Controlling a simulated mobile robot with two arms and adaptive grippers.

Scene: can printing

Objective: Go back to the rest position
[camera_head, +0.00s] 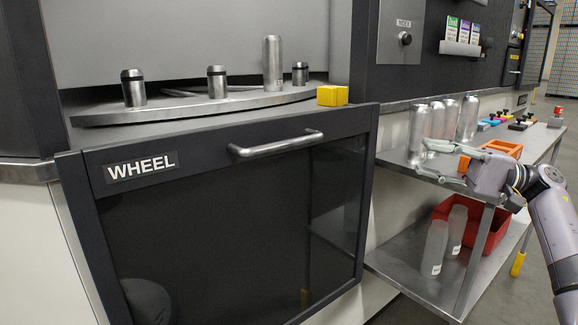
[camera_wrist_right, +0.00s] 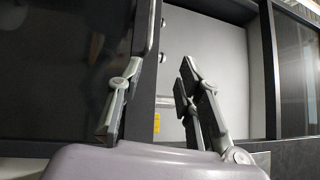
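My right gripper (camera_head: 425,160) is open in the head view, above the upper shelf of the side table at the right. Its fingers point left, with the silver cans just behind them; I cannot tell whether they touch. In the right wrist view the fingers of my right gripper (camera_wrist_right: 155,95) stand apart with nothing between them. My left gripper is not in view; a dark rounded shape (camera_head: 146,300) at the bottom left of the head view may be part of my left arm or a reflection.
The WHEEL door (camera_head: 230,220) is closed below a curved metal plate (camera_head: 190,108) with pegs and one silver can (camera_head: 272,62). A yellow block (camera_head: 332,95) sits at its right end. The side table holds silver cans (camera_head: 418,130), an orange tray (camera_head: 503,147) and a red bin (camera_head: 487,225).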

